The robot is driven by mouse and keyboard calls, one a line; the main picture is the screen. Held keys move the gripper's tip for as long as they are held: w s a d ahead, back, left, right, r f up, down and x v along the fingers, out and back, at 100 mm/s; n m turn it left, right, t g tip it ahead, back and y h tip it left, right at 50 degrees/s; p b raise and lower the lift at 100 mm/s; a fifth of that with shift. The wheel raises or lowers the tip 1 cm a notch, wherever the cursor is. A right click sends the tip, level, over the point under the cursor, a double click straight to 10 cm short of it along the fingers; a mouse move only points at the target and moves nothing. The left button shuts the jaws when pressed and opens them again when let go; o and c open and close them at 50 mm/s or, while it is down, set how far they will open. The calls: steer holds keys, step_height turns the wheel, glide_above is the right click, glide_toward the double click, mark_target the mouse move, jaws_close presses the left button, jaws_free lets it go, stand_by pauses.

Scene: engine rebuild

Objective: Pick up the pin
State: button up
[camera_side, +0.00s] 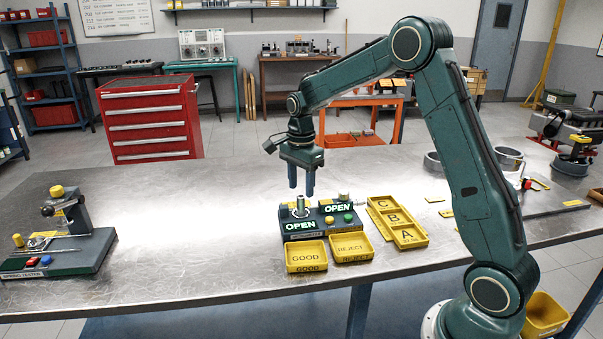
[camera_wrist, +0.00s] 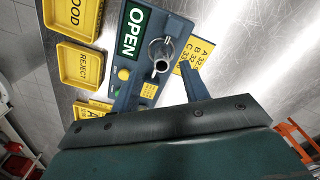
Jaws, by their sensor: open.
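A silver cylindrical part that looks like the pin (camera_side: 301,203) stands upright on the dark gauge block (camera_side: 311,236), below my gripper. In the wrist view a hollow silver cylinder (camera_wrist: 161,66), seen nearly end-on, appears to be the same part. My gripper (camera_side: 301,191) points down just above it. Its fingers are apart with nothing between them. In the wrist view one finger (camera_wrist: 195,82) is clear at the right; the other is hard to tell from the block. The block shows two green OPEN displays, with a yellow and a green button.
The yellow GOOD tray (camera_side: 306,257) and REJECT tray (camera_side: 351,247) sit in front of the block. A yellow A-B-C tray (camera_side: 397,223) is to its right. A spring tester (camera_side: 64,235) stands far left. Steel table between tester and block is bare.

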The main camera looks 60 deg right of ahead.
mark_target(301, 196)
steer(key=shift+f, duration=0.15)
steer(key=shift+w+f, duration=0.1)
steer(key=shift+f, duration=2.4)
steer(key=shift+c, duration=0.3)
jaws_close()
